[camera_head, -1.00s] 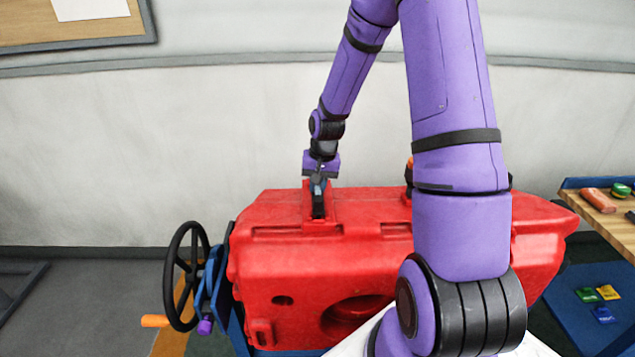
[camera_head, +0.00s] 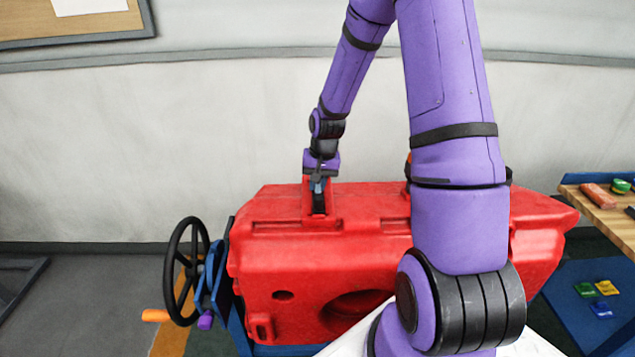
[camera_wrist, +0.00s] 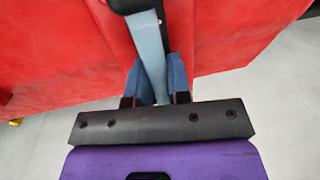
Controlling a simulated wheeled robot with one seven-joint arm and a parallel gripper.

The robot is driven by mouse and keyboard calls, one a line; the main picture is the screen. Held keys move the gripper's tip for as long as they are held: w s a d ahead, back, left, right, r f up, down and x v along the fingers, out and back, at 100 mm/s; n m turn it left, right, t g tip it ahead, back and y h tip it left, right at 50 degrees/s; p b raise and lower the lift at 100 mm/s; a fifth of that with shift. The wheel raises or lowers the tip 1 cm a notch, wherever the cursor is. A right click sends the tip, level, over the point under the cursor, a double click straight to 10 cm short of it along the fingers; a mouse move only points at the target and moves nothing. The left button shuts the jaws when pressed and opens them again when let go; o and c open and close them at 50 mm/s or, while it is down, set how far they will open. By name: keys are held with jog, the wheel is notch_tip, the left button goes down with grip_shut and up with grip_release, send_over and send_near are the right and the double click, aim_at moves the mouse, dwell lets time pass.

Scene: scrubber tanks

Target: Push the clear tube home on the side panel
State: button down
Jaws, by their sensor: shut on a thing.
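My gripper (camera_head: 319,186) points down at the top of the red tank (camera_head: 290,257), near its left part. In the wrist view its two blue fingers (camera_wrist: 157,75) are shut on a pale grey-blue, narrow piece (camera_wrist: 150,45), which I take to be the clear tube. The piece runs away from the fingers to a black curved part (camera_wrist: 130,5) at the top edge of the view. In the head view a dark piece (camera_head: 319,204) shows below the fingers, against a raised red section of the tank. The tube's far end and its seat are not clearly visible.
A black handwheel (camera_head: 178,262) with an orange handle (camera_head: 155,315) stands at the tank's left end. A wooden table (camera_head: 605,215) with small items is at the right. Colored blocks (camera_head: 600,296) lie on a blue surface below it.

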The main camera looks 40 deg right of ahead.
jog(key=shift+f, duration=0.4)
dwell(0.4)
jog(key=shift+r, duration=0.15)
dwell(0.4)
jog(key=c, duration=0.5)
grip_release()
jog(key=shift+r, duration=0.15)
jog(key=shift+s+d+r, duration=0.1)
jog(key=shift+r, duration=0.95)
jog(key=shift+s+d+r, duration=0.1)
jog(key=shift+r, duration=0.9)
